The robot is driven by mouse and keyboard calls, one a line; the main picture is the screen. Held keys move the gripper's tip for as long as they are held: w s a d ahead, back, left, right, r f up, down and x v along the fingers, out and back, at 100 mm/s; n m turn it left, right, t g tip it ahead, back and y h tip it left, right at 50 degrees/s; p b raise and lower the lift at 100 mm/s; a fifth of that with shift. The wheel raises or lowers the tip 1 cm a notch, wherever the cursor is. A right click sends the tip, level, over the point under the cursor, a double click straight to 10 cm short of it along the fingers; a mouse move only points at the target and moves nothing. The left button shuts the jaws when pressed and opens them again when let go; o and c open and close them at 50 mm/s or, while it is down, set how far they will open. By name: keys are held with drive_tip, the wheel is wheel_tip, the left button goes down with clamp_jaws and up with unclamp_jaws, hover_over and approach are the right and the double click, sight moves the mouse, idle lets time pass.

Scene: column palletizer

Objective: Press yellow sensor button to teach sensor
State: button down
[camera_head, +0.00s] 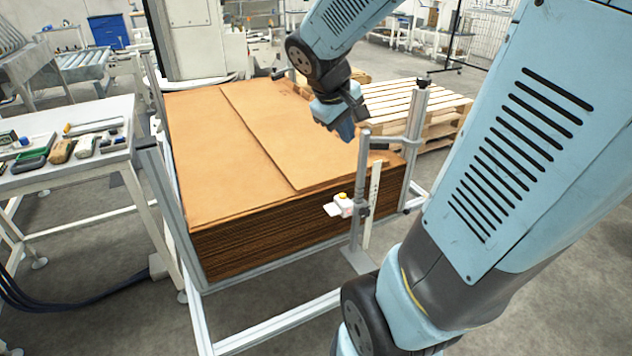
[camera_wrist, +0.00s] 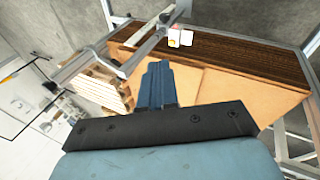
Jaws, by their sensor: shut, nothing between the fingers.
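The yellow sensor button (camera_head: 342,196) sits on top of a small white sensor box (camera_head: 346,207). The box is clamped to a grey upright post (camera_head: 360,190) at the near right corner of the cardboard stack. My gripper (camera_head: 346,134) is above the stack, up and behind the sensor, clear of it. Its blue fingers (camera_wrist: 158,70) are shut and empty. In the wrist view the white sensor box (camera_wrist: 186,38) with the yellow button (camera_wrist: 174,42) lies just beyond the fingertips, slightly right.
The cardboard stack (camera_head: 230,140) fills a metal frame (camera_head: 270,327). Wooden pallets (camera_head: 425,105) stand behind it at the right. A white table (camera_head: 80,170) with tools is at the left. Open floor lies in front of the post.

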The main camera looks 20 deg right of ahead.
drive_tip(key=w+d+f+n+g+h, duration=0.1)
drive_tip(key=w+d+f+n+h, duration=0.2)
drive_tip(key=w+d+f, duration=0.35)
drive_tip(key=n+h, duration=0.1)
drive_tip(key=n, duration=0.4)
hover_over(341, 196)
wheel_tip(341, 196, down, 12)
drive_tip(key=shift+w+f, duration=0.15)
drive_tip(key=shift+f, duration=0.1)
drive_tip(key=shift+f, duration=4.35)
drive_tip(key=shift+f, duration=0.2)
drive_tip(key=shift+f, duration=0.2)
